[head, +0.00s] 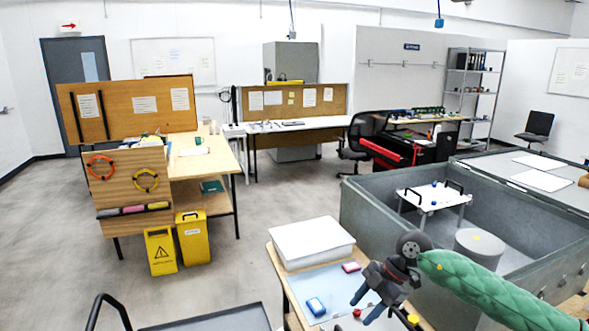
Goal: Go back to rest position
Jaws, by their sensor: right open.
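My right gripper (364,305) shows at the bottom, right of centre, on an arm in a green quilted sleeve coming in from the right. Its two blue-tipped fingers are apart, with nothing held between them. It hangs over the near work table, pointing down and left. My left gripper is outside the view.
The near table has a white box (312,242), a blue block (316,307), and a red block (350,267). A large grey tank (374,208) stands to the right. Yellow bins (193,240) stand at left. The floor between (285,205) is clear.

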